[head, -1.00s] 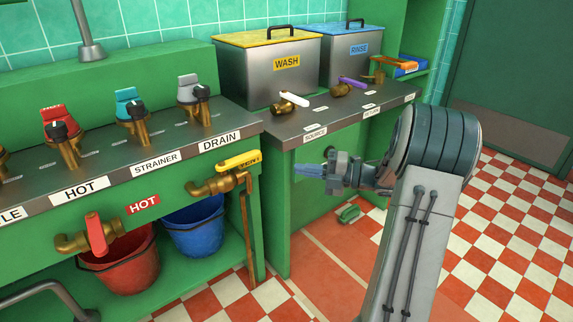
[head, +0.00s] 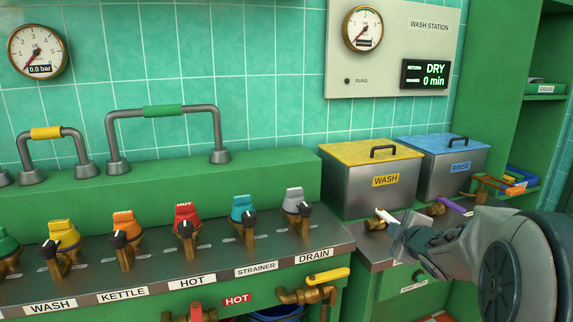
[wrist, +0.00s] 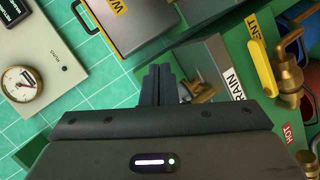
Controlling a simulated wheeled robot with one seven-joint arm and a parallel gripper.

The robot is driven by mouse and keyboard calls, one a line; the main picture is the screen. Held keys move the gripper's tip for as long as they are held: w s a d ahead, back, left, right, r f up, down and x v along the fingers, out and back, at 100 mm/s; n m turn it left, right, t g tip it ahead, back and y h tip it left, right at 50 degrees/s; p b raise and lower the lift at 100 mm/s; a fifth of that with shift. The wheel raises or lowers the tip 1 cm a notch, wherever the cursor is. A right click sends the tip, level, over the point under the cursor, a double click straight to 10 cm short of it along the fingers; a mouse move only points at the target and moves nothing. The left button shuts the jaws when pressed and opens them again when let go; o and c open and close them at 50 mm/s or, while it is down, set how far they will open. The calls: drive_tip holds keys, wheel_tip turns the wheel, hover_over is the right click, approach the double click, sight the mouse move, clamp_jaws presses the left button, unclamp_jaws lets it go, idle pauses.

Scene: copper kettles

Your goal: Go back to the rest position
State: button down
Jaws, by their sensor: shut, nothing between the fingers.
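My gripper (wrist: 160,82) shows in the wrist view with its two dark fingers shut together and nothing between them. In the head view my gripper (head: 402,238) is at the lower right, in front of the counter that carries the steel bins. It overlaps the counter edge in the picture; I cannot tell its exact gap from it. The yellow-lidded WASH bin (head: 350,192) and blue-lidded RINSE bin (head: 460,178) stand behind it. The WASH bin's side (wrist: 150,20) also shows at the top of the wrist view.
The DRAIN knob (head: 297,205) ends a row of coloured valves on the left counter. A yellow-handled tap (head: 318,277) sticks out below; its handle (wrist: 262,67) also shows in the wrist view. A gauge panel (head: 392,70) hangs on the tiled wall. Green shelving stands at right.

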drive_tip(key=s+a+r+m+g+h+p, duration=0.35)
drive_tip(key=s+r+m+p, duration=0.4)
drive_tip(key=s, duration=0.35)
drive_tip(key=s+a+r+m+g+y+p, duration=0.1)
drive_tip(key=s+a+m+g+p, duration=0.2)
drive_tip(key=s, duration=0.6)
drive_tip(key=s+a+r+m+g+y+p, duration=0.1)
drive_tip(key=s+a+m+g+p, duration=0.3)
drive_tip(key=s, duration=0.5)
drive_tip(key=shift+s+a+g+y+p, duration=0.35)
drive_tip(key=shift+a+y, duration=0.2)
drive_tip(key=shift+a, duration=0.2)
